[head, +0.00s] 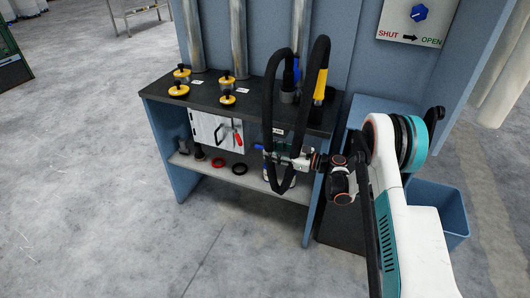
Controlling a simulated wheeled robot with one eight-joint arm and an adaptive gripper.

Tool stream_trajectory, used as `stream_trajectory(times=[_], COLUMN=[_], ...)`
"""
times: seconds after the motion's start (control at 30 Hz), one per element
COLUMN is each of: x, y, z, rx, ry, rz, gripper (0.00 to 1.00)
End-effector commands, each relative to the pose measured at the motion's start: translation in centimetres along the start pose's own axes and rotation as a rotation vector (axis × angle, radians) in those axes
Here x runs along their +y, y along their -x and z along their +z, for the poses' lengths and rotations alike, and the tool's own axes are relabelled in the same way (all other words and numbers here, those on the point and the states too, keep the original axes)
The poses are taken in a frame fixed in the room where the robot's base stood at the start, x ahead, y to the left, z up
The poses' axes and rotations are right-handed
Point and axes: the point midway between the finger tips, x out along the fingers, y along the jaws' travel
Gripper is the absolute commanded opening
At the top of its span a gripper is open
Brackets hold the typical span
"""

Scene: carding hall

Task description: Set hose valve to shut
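A blue knob (419,13) sits on a pale panel (400,24) at the top right, labelled SHUT on the left and OPEN on the right with an arrow between. Which label the knob points to is too small to tell. Black hoses (323,60) stand at the right end of the bench, one with a yellow section. Another black loop (268,110) hangs down in front of the bench. My gripper (261,147) is low in front of the bench, well left of and below the knob. Its fingers are small and partly merged with the hose loop.
The dark bench (240,90) carries several yellow-and-black caps (179,89) below grey vertical pipes. Its lower shelf (240,180) holds a red ring (218,162) and a black ring. A blue bin (440,208) stands at right. The floor left and front is clear.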

Motion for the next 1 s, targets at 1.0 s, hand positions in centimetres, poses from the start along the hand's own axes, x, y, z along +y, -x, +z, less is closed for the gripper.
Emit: stream_trajectory(times=[1.0], x=[0.0], y=[-3.3], z=[0.0], rx=[0.0], ry=[0.0], rz=[0.0], gripper=[0.0])
